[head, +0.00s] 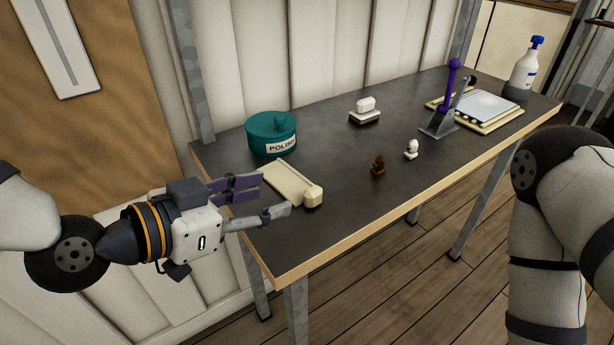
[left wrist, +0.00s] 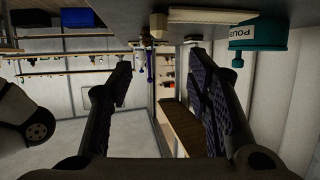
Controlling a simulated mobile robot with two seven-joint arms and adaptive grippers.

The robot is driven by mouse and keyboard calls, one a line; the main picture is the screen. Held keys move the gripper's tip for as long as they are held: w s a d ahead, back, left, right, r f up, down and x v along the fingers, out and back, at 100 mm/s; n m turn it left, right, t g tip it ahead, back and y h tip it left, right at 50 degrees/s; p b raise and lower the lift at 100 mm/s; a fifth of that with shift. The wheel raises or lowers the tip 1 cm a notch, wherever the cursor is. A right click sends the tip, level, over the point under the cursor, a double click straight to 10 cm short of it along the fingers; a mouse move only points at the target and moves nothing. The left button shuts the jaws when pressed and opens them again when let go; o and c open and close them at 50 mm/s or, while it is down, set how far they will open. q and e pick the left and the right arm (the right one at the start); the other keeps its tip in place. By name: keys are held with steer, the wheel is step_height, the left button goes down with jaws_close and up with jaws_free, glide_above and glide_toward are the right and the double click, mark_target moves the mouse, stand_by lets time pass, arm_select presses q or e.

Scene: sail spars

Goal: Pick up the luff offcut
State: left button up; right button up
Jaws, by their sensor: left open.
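A flat cream strip (head: 286,181), which looks like the luff offcut, lies on the dark table near its left end. A cream block (head: 313,195) sits at its near right end; I cannot tell whether they are joined. In the left wrist view the strip (left wrist: 212,16) and the block (left wrist: 158,22) show at the top. My left gripper (head: 274,197) is open and empty at the table's left end, beside the strip. Its fingers also show apart in the left wrist view (left wrist: 161,68). My right gripper is out of view; only my right arm shows.
A teal polish tin (head: 271,134) stands just behind the strip. A brown piece (head: 378,164), a small white piece (head: 411,149) and a white block on a base (head: 365,110) stand farther right. A purple-handled tool (head: 450,88) and a spray bottle (head: 524,70) are at the far end.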

mark_target(313, 189)
arm_select(q)
steer(key=shift+w+d+f+b, duration=0.4)
steer(key=shift+w+d+f, duration=0.1)
steer(key=shift+f, duration=0.15)
steer(key=shift+w+d+f+b, duration=0.4)
steer(key=shift+d+f, duration=0.05)
steer(key=shift+f, duration=0.15)
steer(key=x, duration=0.7)
steer(key=shift+w+d+r+b, duration=0.15)
steer(key=shift+w+d+b, duration=0.15)
steer(key=shift+w+b, duration=0.1)
steer(key=shift+s+r, duration=0.1)
steer(key=shift+c, duration=0.6)
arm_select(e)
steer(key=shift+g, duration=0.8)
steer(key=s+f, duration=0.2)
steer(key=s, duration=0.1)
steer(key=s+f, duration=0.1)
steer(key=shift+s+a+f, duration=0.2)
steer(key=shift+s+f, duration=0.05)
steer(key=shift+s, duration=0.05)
arm_select(q)
jaws_close()
